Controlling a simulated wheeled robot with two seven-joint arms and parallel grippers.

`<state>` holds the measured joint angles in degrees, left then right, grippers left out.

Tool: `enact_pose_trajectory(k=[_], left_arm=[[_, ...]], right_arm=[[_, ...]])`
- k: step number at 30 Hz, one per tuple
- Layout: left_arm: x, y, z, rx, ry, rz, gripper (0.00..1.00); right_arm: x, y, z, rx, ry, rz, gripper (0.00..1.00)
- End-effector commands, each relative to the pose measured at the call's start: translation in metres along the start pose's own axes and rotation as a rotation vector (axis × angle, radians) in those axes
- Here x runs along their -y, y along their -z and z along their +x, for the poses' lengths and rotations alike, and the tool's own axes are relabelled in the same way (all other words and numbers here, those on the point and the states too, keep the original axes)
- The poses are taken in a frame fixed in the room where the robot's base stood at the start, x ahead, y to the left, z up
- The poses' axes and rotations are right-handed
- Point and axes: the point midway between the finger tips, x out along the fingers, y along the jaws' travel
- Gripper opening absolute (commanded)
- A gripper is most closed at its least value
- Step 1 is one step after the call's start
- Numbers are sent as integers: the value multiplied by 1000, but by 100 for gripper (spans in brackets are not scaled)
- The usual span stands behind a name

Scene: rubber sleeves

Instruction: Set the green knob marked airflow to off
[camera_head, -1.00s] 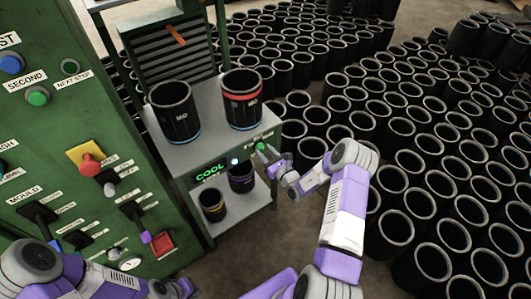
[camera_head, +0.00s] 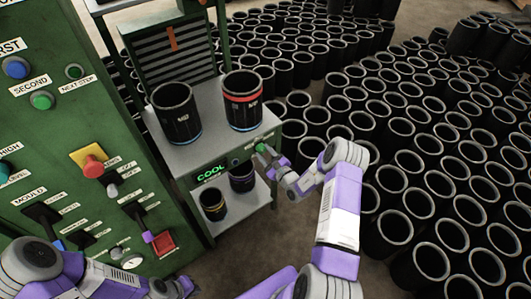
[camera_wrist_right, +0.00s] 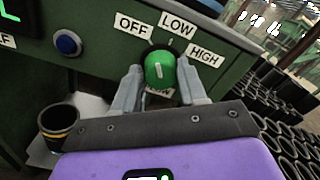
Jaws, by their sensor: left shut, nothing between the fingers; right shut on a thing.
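The green airflow knob (camera_wrist_right: 160,70) is on the front of the cooling stand, under the labels OFF (camera_wrist_right: 133,23), LOW (camera_wrist_right: 178,25) and HIGH (camera_wrist_right: 206,53). Its white line points nearly straight up in the right wrist view, roughly between OFF and LOW. My right gripper (camera_wrist_right: 162,92) is shut on the knob, one finger on each side; the fingers partly cover the label below. In the head view the knob (camera_head: 260,148) is small at my right gripper (camera_head: 269,157). My left gripper (camera_head: 186,288) is shut and empty at the bottom, by the green cabinet.
Two black sleeves (camera_head: 175,112) (camera_head: 242,101) stand on the stand's top, two more on its lower shelf. A green COOL display (camera_head: 211,171) and blue button (camera_wrist_right: 67,43) are left of the knob. An orange strip (camera_head: 172,39) hangs at the vent. Many sleeves crowd the right floor.

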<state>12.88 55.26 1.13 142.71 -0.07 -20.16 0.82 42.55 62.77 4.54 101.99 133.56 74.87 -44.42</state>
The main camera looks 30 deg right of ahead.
Motion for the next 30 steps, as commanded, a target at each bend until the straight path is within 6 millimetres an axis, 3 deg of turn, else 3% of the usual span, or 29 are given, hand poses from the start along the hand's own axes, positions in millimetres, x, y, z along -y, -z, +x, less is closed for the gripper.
enact_pose_trajectory(k=[12, 29, 30], left_arm=[[-1, 0, -2, 0, 0, 0, 0], [-1, 0, -3, 0, 0, 0, 0], [-1, 0, -3, 0, 0, 0, 0]], right_arm=[[-1, 1, 0, -2, 0, -202, 11], [-1, 1, 0, -2, -1, -234, 11], [-1, 1, 0, -2, -1, -234, 46]])
